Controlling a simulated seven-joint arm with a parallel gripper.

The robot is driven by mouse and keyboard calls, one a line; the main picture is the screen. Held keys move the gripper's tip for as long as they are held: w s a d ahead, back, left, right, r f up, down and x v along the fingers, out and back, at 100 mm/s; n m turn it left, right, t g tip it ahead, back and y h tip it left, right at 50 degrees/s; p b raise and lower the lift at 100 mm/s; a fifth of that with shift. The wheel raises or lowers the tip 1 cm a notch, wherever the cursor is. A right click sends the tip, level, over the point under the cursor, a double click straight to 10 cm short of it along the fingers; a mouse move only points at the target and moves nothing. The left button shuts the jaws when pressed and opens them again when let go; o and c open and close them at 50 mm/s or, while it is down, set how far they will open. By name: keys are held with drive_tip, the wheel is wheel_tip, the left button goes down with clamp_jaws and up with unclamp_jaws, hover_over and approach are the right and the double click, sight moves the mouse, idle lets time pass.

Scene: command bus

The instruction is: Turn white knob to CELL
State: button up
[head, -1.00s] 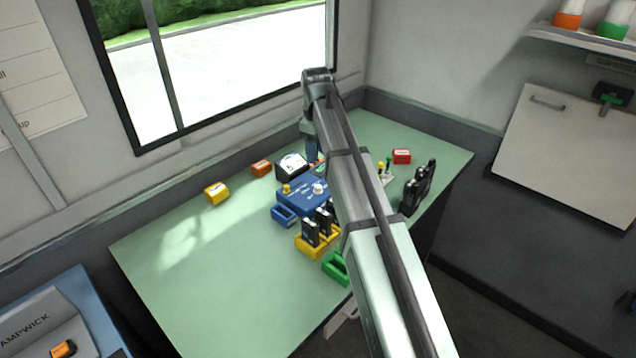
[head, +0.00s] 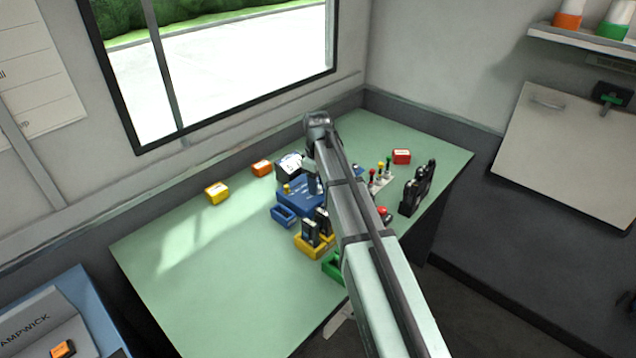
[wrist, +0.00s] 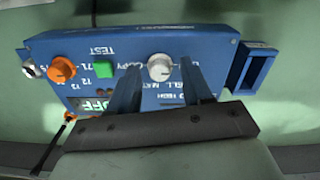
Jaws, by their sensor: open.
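The white knob (wrist: 159,67) sits on the top face of the blue box (wrist: 215,45), upright and round with a pointer mark, in the wrist view. My gripper (wrist: 158,72) is open, its two blue fingers reaching over the panel with one on each side of the knob. I cannot tell whether either finger touches it. The panel print is upside down in this view and partly covered by the fingers; the word CELL is not clearly readable. In the head view my gripper (head: 314,185) is down at the blue box (head: 297,205), and the knob is hidden behind it.
An orange knob (wrist: 61,69) and a green button (wrist: 103,69) share the panel. A blue tray (head: 283,216), a yellow holder (head: 313,250) with black handsets and a green tray (head: 335,268) stand close by. The table's left side (head: 200,270) is clear.

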clamp_jaws()
idle(0.5)
drive_tip(key=shift+m, duration=0.3)
drive_tip(key=m, duration=1.1)
idle(0.5)
unclamp_jaws()
idle(0.3)
